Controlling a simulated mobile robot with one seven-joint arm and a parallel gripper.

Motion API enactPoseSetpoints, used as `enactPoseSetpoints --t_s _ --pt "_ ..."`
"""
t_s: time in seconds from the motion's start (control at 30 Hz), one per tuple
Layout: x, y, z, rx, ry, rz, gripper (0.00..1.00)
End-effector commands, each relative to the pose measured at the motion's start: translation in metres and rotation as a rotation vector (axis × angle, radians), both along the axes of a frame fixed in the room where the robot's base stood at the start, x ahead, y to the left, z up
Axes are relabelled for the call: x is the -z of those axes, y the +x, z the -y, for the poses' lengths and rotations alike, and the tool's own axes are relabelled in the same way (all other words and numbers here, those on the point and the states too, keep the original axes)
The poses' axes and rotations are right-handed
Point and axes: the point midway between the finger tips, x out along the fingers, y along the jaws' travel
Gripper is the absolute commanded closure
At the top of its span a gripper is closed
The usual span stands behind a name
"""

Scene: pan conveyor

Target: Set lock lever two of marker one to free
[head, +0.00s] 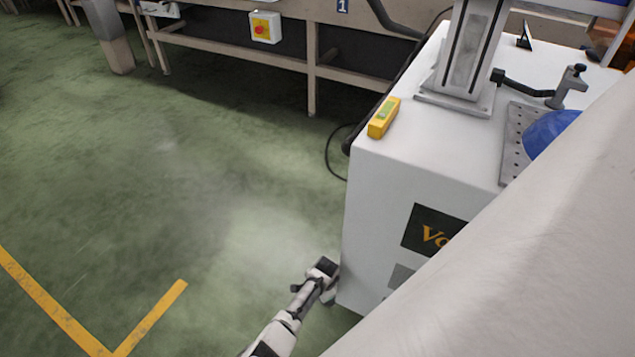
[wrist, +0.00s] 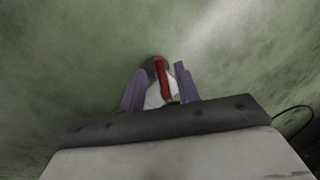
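The marker is most likely the white cabinet (head: 385,215) at the right of the head view; it carries a column, but no number shows on it. My gripper (head: 323,270) is down beside the cabinet's lower left corner. In the wrist view my gripper (wrist: 160,68) has its two fingers apart. A red lever (wrist: 162,78) with dark and white parts around it lies between them. Gaps show on both sides, so the fingers do not appear to press on it. I cannot tell the lever's setting. The lever is not clear in the head view.
A yellow box (head: 383,117) and a clamp (head: 570,88) are on the cabinet top, near a blue object (head: 550,130). A conveyor frame (head: 310,62) with a red-and-yellow stop button (head: 264,27) stands behind. The green floor (head: 170,190) at left is clear. A pale surface blocks the lower right.

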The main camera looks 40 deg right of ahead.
Motion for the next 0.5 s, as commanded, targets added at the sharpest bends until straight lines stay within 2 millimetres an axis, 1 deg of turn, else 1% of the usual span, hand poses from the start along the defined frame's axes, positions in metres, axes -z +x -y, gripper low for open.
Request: enactPoseSetpoints --t_s 0.17,0.27,0.5 --pt "-0.008 0.0 0.0 0.0 -0.001 0.0 0.68" --pt "-0.019 0.0 0.0 0.0 -0.001 0.0 0.68" --pt "-0.055 0.0 0.0 0.0 -0.001 0.001 0.68"
